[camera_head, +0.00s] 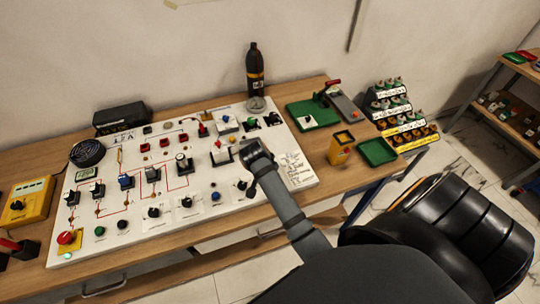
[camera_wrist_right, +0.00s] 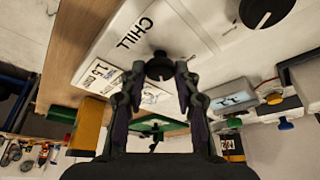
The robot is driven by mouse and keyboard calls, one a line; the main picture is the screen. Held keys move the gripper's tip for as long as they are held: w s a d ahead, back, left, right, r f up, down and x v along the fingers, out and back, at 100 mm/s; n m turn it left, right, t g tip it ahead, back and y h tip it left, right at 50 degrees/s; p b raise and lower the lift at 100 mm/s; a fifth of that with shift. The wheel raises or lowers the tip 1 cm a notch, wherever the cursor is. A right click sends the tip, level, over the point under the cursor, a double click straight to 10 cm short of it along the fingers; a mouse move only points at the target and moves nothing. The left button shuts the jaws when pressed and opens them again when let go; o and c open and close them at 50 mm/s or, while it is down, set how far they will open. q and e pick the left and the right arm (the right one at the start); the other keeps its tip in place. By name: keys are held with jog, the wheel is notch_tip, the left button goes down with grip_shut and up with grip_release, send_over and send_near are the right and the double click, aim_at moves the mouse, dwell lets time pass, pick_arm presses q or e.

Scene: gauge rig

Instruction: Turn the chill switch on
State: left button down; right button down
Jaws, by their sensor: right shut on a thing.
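The chill switch (camera_wrist_right: 160,67) is a black knob on the white panel, beside the printed word CHILL in the right wrist view. My right gripper (camera_wrist_right: 160,74) has one finger on each side of this knob and is shut on it. The knob's on and off marks cannot be read here. In the head view my right arm reaches over the right part of the panel, and the gripper (camera_head: 256,160) covers the switch. My left gripper is not in view.
The white panel (camera_head: 230,205) carries several knobs, switches and lamps on a wooden table. A dark bottle (camera_head: 255,70) stands behind it. A green tray (camera_head: 377,152), a yellow box (camera_head: 340,148) and a tiered rack (camera_head: 405,125) are to the right.

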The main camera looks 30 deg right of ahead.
dwell(0.3)
jog(key=c, duration=1)
grip_release()
notch_tip(320, 180, up, 10)
jog(key=shift+r, duration=0.1)
